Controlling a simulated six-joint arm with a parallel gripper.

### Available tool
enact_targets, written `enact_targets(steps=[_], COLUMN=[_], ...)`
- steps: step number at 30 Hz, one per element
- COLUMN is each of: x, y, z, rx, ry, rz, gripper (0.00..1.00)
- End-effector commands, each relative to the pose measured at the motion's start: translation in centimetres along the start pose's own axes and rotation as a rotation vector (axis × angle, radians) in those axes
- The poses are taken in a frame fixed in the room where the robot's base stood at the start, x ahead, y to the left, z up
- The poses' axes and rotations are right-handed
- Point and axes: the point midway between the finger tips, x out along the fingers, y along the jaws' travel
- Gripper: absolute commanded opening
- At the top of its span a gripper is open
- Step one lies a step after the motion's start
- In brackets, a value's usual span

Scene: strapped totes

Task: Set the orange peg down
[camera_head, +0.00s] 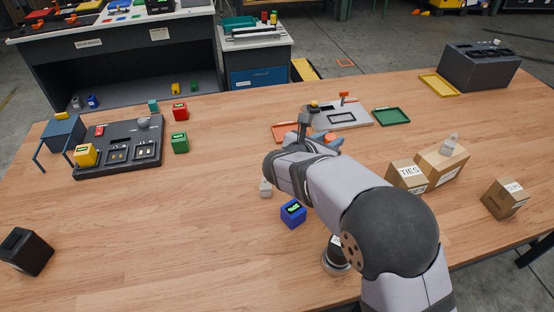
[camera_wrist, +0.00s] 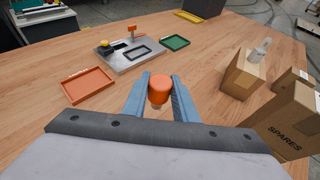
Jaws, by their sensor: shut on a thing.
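My gripper (camera_wrist: 157,96) is shut on the orange peg (camera_wrist: 159,85), with one blue finger on each side of it in the wrist view. In the head view the orange peg (camera_head: 330,138) shows only in part, beside a blue finger and behind my arm. The peg's lower end is hidden, so I cannot tell whether it touches the table. An orange tray (camera_wrist: 88,86) lies ahead and left of the gripper in the wrist view. A grey plate (camera_wrist: 134,54) with a dark square frame lies farther ahead. A green tray (camera_wrist: 175,43) lies to the plate's right.
Cardboard boxes (camera_head: 442,166) stand right of my arm, one with a grey object on top. A blue cube (camera_head: 293,213) and a small grey piece (camera_head: 265,187) lie left of my arm. A yellow tray (camera_head: 439,85) is at the far right. The left-centre table is clear.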

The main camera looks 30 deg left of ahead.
Motion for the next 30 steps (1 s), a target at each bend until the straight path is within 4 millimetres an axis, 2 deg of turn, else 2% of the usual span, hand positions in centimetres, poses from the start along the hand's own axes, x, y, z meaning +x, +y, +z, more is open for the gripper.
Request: enact_targets(steps=[5,13,17,21,24,30], x=[-2.8,-9.6,-12.5,-14.3,-15.0,-15.3], y=[3.9,12.3,16.2,19.6,20.9,21.5], z=[-2.8,-6.2,-6.7,-5.4,-5.3,-5.8], rx=[-0.034,-0.097,-0.131,-0.171,-0.2,-0.22], ry=[0.001,-0.001,-0.001,-0.001,0.0,0.0], rz=[0.079,0.244,0.33,0.427,0.489,0.538], gripper=[0.02,0.02,0.02,0.02,0.02,0.02])
